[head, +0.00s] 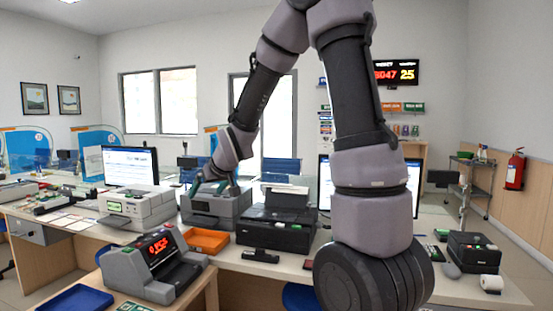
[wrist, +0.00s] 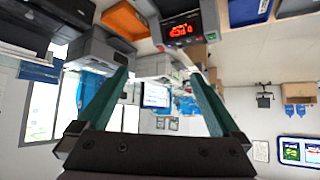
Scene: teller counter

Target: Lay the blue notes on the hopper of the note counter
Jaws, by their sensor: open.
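The note counter (head: 152,266) is a grey machine with a lit red display, at the front left of the head view. It also shows at the top of the wrist view (wrist: 181,28). Its hopper is hard to make out. I cannot pick out the blue notes in either view. My gripper (head: 214,187) is above the grey printer in the head view, behind and to the right of the note counter. In the wrist view its two teal fingers (wrist: 158,75) are wide apart with nothing between them.
An orange tray (head: 206,241) lies right of the note counter, and a blue tray (head: 77,300) lies at its front left. A grey printer (head: 215,208) and a black printer (head: 275,232) stand on the counter. A white machine (head: 137,207) and monitor (head: 130,166) stand farther left.

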